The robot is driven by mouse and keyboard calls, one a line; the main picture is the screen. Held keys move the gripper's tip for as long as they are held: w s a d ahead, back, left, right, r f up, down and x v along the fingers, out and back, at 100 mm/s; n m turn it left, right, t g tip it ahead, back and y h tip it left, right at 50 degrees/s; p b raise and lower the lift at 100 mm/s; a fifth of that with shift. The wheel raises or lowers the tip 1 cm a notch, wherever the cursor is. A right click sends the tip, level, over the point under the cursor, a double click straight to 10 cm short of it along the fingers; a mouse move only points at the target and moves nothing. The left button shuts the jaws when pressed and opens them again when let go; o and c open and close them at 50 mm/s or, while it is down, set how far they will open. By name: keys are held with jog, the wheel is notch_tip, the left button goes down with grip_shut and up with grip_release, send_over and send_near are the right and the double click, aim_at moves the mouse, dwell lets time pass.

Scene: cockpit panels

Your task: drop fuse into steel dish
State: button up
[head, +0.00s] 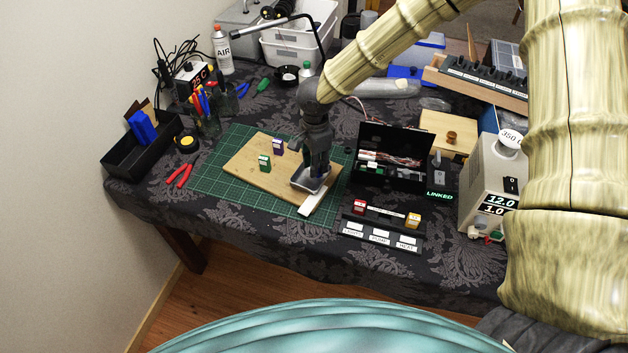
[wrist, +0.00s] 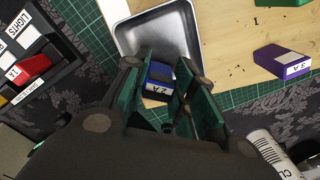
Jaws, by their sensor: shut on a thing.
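My gripper (head: 317,163) points down over the steel dish (head: 299,182) on the wooden board. In the wrist view my gripper (wrist: 165,72) is shut on a blue fuse (wrist: 158,78) marked 2A, held between the green-faced fingers. The steel dish (wrist: 158,28) lies beneath, a shallow rectangular tray with a bright rim, and looks empty where it shows. The fuse appears over the dish's near part; its height above the floor of the dish is hard to tell. In the head view the gripper mostly hides the fuse and part of the dish.
A black panel with switches holds a red fuse (head: 360,206) and a yellow fuse (head: 413,220). An open black box (head: 390,177) with wires stands right of the dish.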

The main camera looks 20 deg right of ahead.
jog(key=shift+w+a+f, duration=0.1)
jog(key=shift+w+f, duration=0.25)
jog(key=shift+f, duration=0.05)
jog(key=o, duration=0.9)
jog(key=shift+s+r, duration=0.15)
jog(key=shift+s, duration=0.05)
jog(key=shift+c, duration=0.2)
jog(key=shift+o, duration=0.3)
jog(key=shift+w, duration=0.1)
notch_tip(320, 180, up, 12)
